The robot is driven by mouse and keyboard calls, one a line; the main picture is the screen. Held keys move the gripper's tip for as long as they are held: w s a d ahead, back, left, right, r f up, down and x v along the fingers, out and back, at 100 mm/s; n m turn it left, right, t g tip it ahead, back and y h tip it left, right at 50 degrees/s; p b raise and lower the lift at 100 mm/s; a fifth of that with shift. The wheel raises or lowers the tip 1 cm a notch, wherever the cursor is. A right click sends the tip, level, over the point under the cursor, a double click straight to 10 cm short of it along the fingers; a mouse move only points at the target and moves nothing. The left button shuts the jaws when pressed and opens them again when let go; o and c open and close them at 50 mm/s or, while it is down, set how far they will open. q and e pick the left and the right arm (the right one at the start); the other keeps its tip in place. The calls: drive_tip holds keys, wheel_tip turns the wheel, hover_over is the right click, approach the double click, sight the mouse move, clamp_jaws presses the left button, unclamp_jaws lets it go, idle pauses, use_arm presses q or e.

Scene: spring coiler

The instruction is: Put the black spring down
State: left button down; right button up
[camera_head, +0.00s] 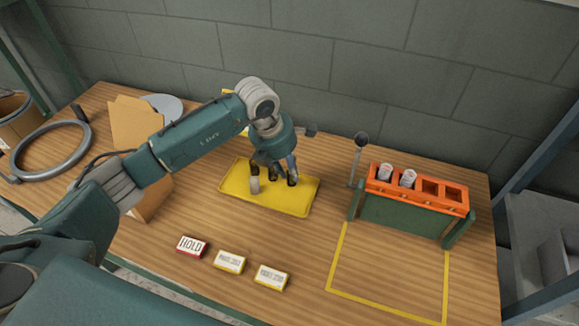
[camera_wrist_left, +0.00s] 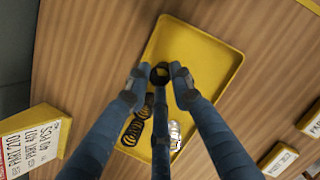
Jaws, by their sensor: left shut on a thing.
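My left gripper (camera_head: 274,170) is low over the yellow tray (camera_head: 308,192) in the head view, its fingers pointing down. In the left wrist view its three fingers (camera_wrist_left: 160,84) close around a dark ring-like end, which looks like the black spring (camera_wrist_left: 160,75). Whether this spring touches the tray (camera_wrist_left: 205,45) cannot be told. Other black springs (camera_wrist_left: 133,131) lie in the tray beside the fingers, partly hidden. A silver spring (camera_wrist_left: 175,135) is also in the tray and shows in the head view (camera_head: 255,185). My right gripper is not in view.
An orange rack (camera_head: 415,199) at the right holds two pale springs in its left slots; its right slots look empty. A HOLD block (camera_head: 192,246) and two labelled blocks stand in front. A yellow-taped square (camera_head: 385,312) is bare. A cardboard piece (camera_head: 133,122) is left.

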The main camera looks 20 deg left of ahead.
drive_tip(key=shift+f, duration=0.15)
use_arm(q)
drive_tip(key=c, duration=1.5)
unclamp_jaws()
drive_tip(key=shift+f, duration=0.1)
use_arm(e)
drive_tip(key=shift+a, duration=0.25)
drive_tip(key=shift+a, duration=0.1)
use_arm(q)
drive_tip(key=shift+r, duration=0.45)
drive_tip(key=b+v, duration=0.2)
drive_tip(key=v, duration=0.9)
drive_tip(key=shift+s+a+r+b, duration=0.1)
drive_tip(key=shift+s+r+b, duration=0.1)
drive_tip(key=shift+b, duration=0.15)
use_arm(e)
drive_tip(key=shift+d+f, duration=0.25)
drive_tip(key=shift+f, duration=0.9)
